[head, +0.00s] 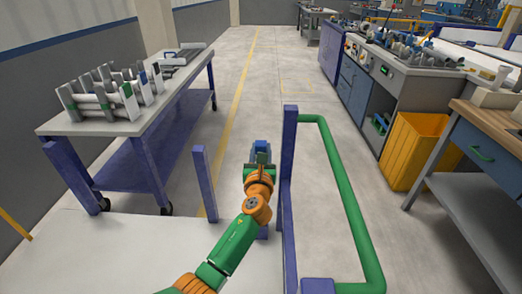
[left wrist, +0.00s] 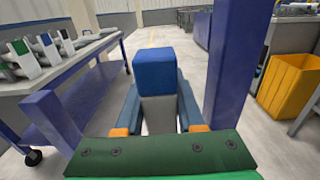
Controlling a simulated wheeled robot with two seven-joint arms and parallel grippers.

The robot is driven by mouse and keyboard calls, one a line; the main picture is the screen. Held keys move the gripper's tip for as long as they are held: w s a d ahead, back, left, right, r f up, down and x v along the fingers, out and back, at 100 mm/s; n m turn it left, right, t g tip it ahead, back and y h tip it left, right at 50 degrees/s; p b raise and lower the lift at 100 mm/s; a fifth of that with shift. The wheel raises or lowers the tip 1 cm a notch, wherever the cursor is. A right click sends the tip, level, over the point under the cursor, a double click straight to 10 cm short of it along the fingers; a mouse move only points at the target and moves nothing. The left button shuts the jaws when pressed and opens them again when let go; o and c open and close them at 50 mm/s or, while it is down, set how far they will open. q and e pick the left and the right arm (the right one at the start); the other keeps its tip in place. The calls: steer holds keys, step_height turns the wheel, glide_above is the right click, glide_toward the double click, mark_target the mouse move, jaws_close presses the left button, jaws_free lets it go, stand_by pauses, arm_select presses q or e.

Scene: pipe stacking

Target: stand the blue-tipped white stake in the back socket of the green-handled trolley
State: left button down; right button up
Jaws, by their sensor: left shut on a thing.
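The blue-tipped white stake (left wrist: 158,112) is upright in my left gripper (left wrist: 158,128), its blue tip pointing up between the fingers. In the head view only its blue top (head: 261,146) shows, at the end of my left arm; its lower end is hidden. The green-handled trolley has a green tube handle (head: 345,195) at the right and purple posts (head: 289,165) (head: 204,182). My left gripper is between these two posts, nearer the right one. I cannot make out the back socket, or whether the stake touches it. My right gripper is not in view.
A purple-framed table (head: 60,128) at the left holds a rack (head: 105,103) of white pieces with green and blue ends. At the right are a cabinet bench (head: 365,85), a yellow bin (head: 412,150) and a wooden-topped workbench (head: 490,125). The floor ahead is clear.

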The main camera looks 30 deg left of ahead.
arm_select(q)
step_height(320, 180, down, 7)
steer(key=b, duration=0.5)
steer(key=shift+r, duration=0.15)
steer(key=shift+c, duration=2.2)
jaws_free()
steer(key=shift+s, duration=0.1)
steer(key=p+v, duration=0.1)
steer(key=v, duration=0.6)
steer(key=shift+p, duration=0.4)
